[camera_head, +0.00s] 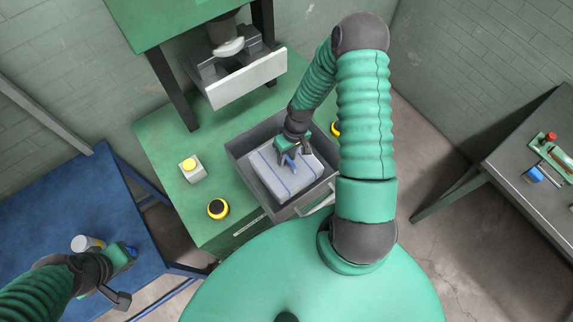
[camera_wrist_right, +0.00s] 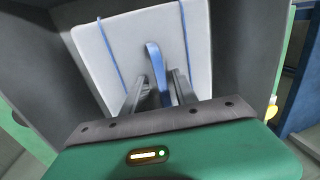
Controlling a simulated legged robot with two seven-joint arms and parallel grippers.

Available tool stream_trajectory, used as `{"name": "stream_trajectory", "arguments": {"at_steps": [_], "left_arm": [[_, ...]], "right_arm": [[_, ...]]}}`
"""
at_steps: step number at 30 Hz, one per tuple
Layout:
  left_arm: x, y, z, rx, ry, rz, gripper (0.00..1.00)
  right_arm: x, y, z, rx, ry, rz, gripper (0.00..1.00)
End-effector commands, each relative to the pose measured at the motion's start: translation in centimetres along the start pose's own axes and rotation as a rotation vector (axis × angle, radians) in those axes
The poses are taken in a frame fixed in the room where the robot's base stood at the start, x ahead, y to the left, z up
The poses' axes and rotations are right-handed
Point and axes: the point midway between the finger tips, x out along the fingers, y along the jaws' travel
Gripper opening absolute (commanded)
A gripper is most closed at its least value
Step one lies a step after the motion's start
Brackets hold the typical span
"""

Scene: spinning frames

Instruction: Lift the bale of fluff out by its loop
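The bale of fluff (camera_head: 300,181) is a pale block with blue straps. It lies in a grey open drawer (camera_head: 253,137) of the green bench, and shows in the right wrist view (camera_wrist_right: 120,50). Its blue loop (camera_wrist_right: 153,58) stands up from the top face. My right gripper (camera_head: 292,160) points down over the bale. In the right wrist view its two fingers (camera_wrist_right: 160,85) are apart, one on each side of the loop. My left gripper (camera_head: 122,280) is at the lower left, by the blue table; its finger opening is not clear.
Drawer walls surround the bale closely. The green bench (camera_head: 160,135) carries a yellow-button box (camera_head: 192,169), a yellow-black button (camera_head: 218,208) and a press with a pale plate (camera_head: 248,80). A can (camera_head: 85,243) stands on the blue table (camera_head: 70,205). A grey table (camera_head: 530,185) stands right.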

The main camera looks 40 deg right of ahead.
Motion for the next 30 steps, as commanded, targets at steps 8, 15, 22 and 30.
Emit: {"name": "stream_trajectory", "arguments": {"at_steps": [8, 15, 22, 30], "left_arm": [[0.03, -0.01, 0.01, 0.0, 0.0, 0.0, 0.0], [0.02, 0.0, 0.01, 0.0, 0.0, 0.0, 0.0], [0.02, 0.0, 0.0, 0.0, 0.0, 0.0, 0.0], [0.02, -0.01, 0.0, 0.0, 0.0, 0.0, 0.0]], "right_arm": [[-0.04, 0.01, 0.06, 0.0, 0.0, -0.001, 0.04], [-0.06, 0.03, 0.04, 0.0, 0.0, -0.001, 0.0], [-0.07, 0.03, 0.01, 0.0, 0.001, -0.001, 0.0], [-0.08, -0.01, 0.02, 0.0, 0.001, -0.001, 0.0]]}}
